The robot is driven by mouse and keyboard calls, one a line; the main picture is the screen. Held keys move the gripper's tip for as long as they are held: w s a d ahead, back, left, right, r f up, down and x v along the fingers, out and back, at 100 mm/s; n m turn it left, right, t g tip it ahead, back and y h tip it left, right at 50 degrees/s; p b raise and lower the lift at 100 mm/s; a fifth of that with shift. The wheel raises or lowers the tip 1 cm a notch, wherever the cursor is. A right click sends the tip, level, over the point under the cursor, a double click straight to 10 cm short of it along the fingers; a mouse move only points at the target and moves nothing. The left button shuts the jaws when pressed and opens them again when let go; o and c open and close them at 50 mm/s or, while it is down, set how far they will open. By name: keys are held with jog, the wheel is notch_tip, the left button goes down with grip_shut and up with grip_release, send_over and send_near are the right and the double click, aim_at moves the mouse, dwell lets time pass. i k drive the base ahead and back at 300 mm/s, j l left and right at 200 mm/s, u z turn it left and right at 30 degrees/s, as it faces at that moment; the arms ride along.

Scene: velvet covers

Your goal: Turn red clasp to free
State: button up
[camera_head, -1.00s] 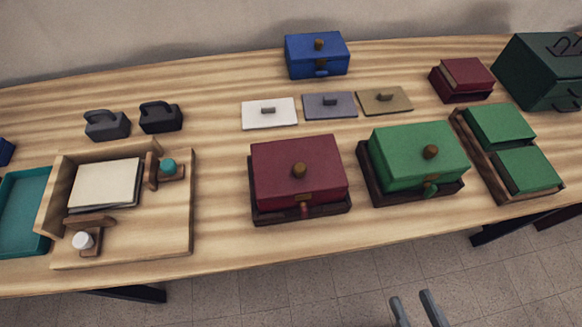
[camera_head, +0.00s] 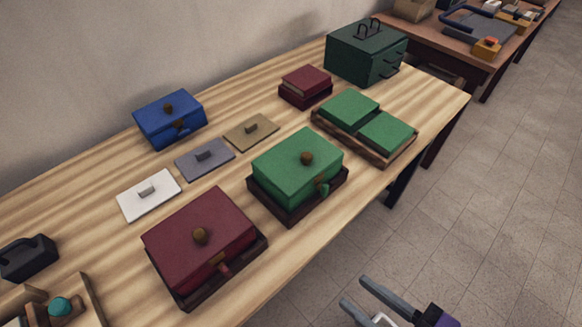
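The clasp's exact turn is too small to tell. My gripper (camera_head: 362,291) is at the bottom right, in front of the table and to the right of the red box. Its two grey fingers are apart with nothing between them. It touches nothing.
A green box (camera_head: 290,168) with a green clasp (camera_head: 322,187) stands right of the red box. White, grey and tan plates (camera_head: 252,132) and a blue box (camera_head: 160,112) lie behind. Green pads in a tray (camera_head: 385,135) and a dark green case (camera_head: 358,57) are farther right. Floor is clear.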

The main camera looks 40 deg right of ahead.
aim_at(223, 268)
jog(key=u, duration=0.4)
jog(key=k+j, duration=0.35)
jog(key=k+j+u, duration=0.15)
jog(key=k+j, duration=0.15)
jog(key=j, duration=0.25)
